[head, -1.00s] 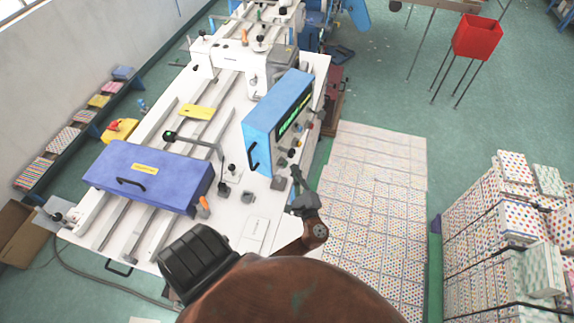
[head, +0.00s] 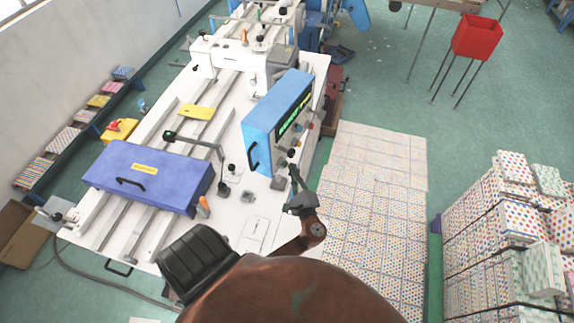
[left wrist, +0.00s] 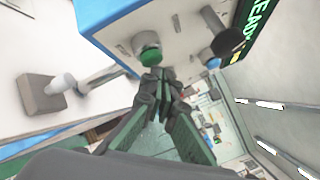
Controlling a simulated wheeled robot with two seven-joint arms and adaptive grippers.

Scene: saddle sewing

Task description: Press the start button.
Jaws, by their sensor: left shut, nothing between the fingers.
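The blue control box (head: 262,132) stands on the white machine table, with its lit display and a column of knobs and buttons on its right face. In the left wrist view a green button (left wrist: 148,51) sits on the box's pale face (left wrist: 180,38); it carries no label that I can read. My left gripper (head: 293,172) is shut and empty, just in front of the lower part of this face. In the left wrist view its fingertips (left wrist: 155,76) overlap the green button's lower edge. I cannot tell whether they touch it. My right gripper is not in view.
A black knob (left wrist: 227,43) and a blue button (left wrist: 214,63) are beside the green button. The display (left wrist: 262,18) shows green letters, partly "READY". A purple box (head: 150,178) lies across the table rails. Stacks of patterned boxes (head: 510,230) stand at right.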

